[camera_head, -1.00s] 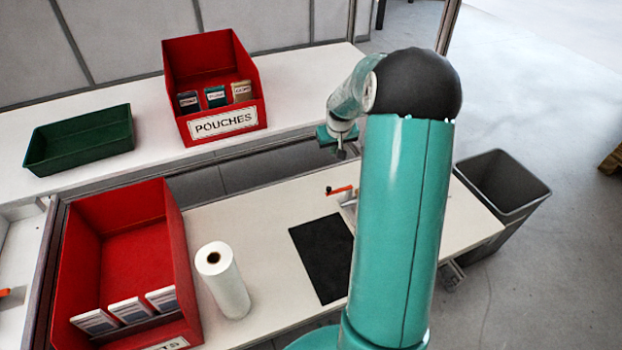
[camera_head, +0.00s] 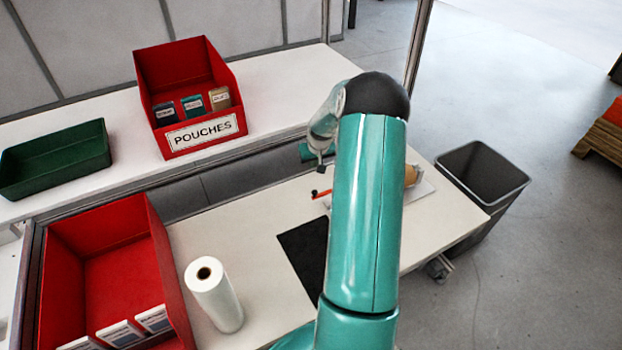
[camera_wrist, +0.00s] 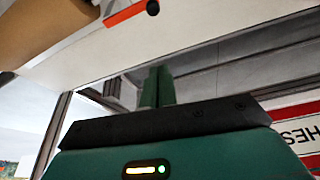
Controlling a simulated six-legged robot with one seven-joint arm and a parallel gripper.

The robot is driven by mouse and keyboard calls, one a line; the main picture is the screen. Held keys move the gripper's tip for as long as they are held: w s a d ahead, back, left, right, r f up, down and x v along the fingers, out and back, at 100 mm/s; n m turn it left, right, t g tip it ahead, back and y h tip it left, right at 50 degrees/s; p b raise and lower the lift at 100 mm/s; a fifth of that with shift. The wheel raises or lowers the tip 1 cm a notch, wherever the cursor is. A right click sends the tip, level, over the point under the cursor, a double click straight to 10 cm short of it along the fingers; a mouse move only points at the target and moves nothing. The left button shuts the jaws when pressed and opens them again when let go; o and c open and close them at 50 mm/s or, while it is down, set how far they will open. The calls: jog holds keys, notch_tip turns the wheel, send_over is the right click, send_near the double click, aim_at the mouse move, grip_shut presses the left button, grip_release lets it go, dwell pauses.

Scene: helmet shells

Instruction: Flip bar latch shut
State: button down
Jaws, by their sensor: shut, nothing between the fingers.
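The bar latch (camera_head: 320,193) shows as a small orange-red bar with a dark end on the bench, partly hidden behind my arm. In the wrist view, the orange bar (camera_wrist: 126,13) lies at the top edge, with a round black knob at its right end. My gripper (camera_wrist: 157,84) is shut and empty, its green fingers together. The fingers appear apart from the latch. In the head view, my gripper (camera_head: 320,168) hangs just above and behind the latch. A tan rounded object (camera_head: 410,175) shows right of my arm, and a brown surface (camera_wrist: 45,30) fills the wrist view's upper left.
A red POUCHES bin (camera_head: 200,135) and a green tray (camera_head: 60,170) stand on the rear shelf. A red bin (camera_head: 55,270), a white roll (camera_head: 215,295) and a black mat (camera_head: 300,250) occupy the bench. A grey waste bin (camera_head: 480,185) stands at right.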

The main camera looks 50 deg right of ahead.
jog(key=x, duration=1)
jog(key=s, duration=0.1)
jog(key=s+a, duration=0.2)
jog(key=shift+s+f, duration=0.15)
jog(key=shift+f, duration=0.1)
